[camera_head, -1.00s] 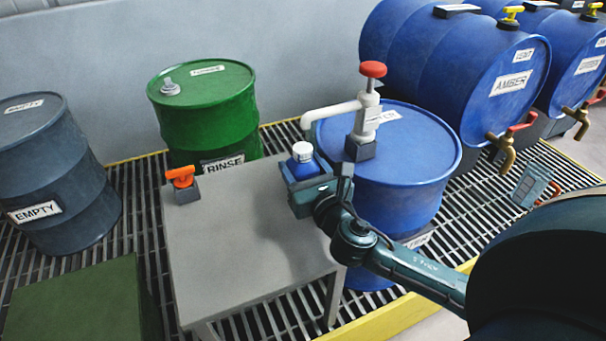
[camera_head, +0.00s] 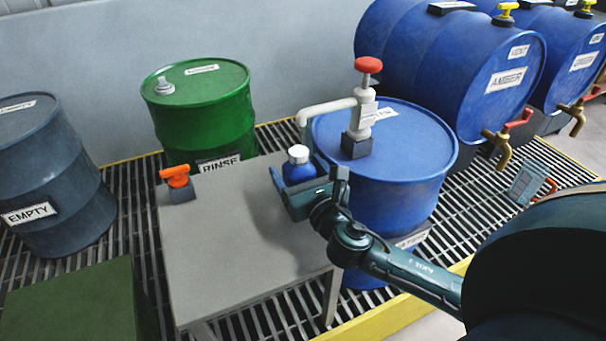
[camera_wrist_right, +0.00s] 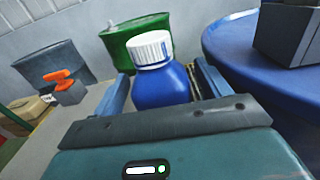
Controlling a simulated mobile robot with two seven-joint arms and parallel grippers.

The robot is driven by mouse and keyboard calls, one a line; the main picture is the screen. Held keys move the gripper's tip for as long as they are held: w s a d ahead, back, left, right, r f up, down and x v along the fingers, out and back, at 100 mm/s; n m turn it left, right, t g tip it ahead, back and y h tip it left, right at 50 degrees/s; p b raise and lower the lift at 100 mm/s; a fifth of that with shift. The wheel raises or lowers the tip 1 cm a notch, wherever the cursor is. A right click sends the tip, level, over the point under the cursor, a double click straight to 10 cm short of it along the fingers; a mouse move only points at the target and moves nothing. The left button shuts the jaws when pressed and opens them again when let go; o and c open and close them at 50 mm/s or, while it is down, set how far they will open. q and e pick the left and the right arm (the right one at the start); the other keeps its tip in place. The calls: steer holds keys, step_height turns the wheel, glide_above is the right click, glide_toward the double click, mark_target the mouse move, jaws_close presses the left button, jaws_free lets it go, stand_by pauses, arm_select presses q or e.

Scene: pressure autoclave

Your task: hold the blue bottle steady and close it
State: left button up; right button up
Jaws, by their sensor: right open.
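The blue bottle (camera_head: 297,173) stands upright near the right edge of the grey table (camera_head: 225,225), with a white cap (camera_head: 298,154) on its neck. In the right wrist view the bottle (camera_wrist_right: 160,88) and its ribbed white cap (camera_wrist_right: 150,48) are close in front of the palm. I cannot tell whether the cap is tight. My right gripper (camera_head: 298,178) is open around the bottle, one finger on each side; it also shows in the right wrist view (camera_wrist_right: 161,84). A gap shows beside the bottle there. The bottle's base is hidden by the gripper. My left gripper is not in view.
An orange-handled item (camera_head: 177,182) sits at the table's left edge. A blue drum (camera_head: 395,185) with a red-topped pump (camera_head: 362,110) stands close right of the bottle. A green drum (camera_head: 205,115) is behind the table. The table's middle is clear.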

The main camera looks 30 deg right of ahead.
steer(key=s, duration=1)
steer(key=shift+s+a, duration=0.35)
steer(key=shift+s+r, duration=0.15)
steer(key=shift+s, duration=0.5)
